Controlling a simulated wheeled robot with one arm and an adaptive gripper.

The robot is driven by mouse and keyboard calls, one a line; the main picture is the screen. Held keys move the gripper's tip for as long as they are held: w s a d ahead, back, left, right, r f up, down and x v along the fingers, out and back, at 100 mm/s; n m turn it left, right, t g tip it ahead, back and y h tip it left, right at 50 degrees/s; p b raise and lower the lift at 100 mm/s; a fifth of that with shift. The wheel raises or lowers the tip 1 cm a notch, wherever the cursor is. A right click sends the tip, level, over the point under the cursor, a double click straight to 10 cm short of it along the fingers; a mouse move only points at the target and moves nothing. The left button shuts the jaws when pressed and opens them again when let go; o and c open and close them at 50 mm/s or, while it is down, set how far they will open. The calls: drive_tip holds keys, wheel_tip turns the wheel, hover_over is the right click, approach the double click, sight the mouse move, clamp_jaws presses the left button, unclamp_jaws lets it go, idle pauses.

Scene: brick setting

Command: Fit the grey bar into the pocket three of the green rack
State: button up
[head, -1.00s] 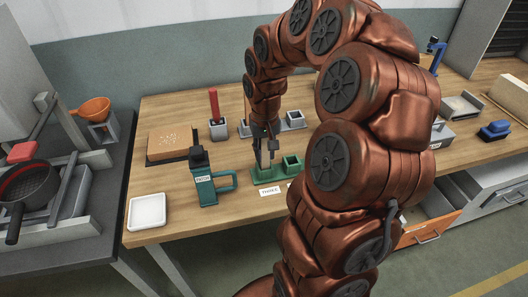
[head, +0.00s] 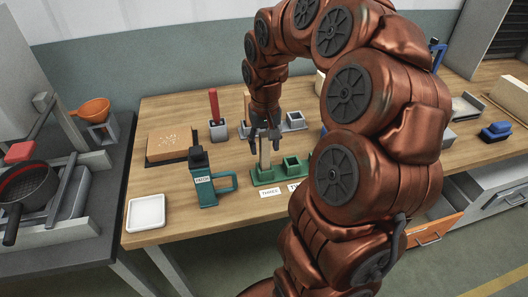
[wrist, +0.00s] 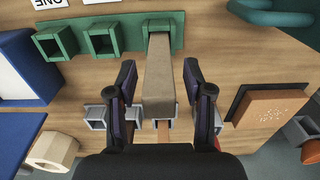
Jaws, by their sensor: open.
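The grey bar (head: 266,157) stands upright in the end pocket of the green rack (head: 281,175), behind the THREE label (head: 270,192). In the wrist view the bar (wrist: 159,75) rises from the rack's (wrist: 178,32) right-hand pocket. Its lower end is hidden inside the pocket. My gripper (head: 265,137) is open above the rack around the bar's upper end. In the wrist view its fingers (wrist: 160,88) are spread to either side of the bar, with a gap on both sides. The other visible rack pockets (wrist: 103,40) are empty.
A green-handled bottle-like object (head: 202,178) stands just left of the rack.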

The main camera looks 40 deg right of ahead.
wheel_tip(320, 180, up, 8)
drive_tip(key=shift+r+b, duration=0.15)
drive_tip(key=shift+b, duration=0.8)
drive_tip(key=shift+r, duration=0.2)
drive_tip(key=shift+s+a, duration=0.1)
drive_tip(key=shift+a, duration=0.15)
drive_tip(key=s+a+f+n, duration=0.3)
drive_tip(key=s+a, duration=0.6)
drive_tip(key=a, duration=0.2)
drive_tip(key=s+a+f+g, duration=0.1)
drive_tip(key=s+a+f, duration=0.2)
drive_tip(key=s, duration=0.4)
drive_tip(key=s+a+f+n, duration=0.1)
drive_tip(key=s+a+f, duration=0.2)
drive_tip(key=s, duration=0.3)
drive_tip(key=shift+s+a+f+n+g, duration=0.2)
drive_tip(key=shift+s+f+n+g, duration=0.1)
drive_tip(key=shift+s+f+g, duration=0.1)
drive_tip(key=shift+r, duration=0.15)
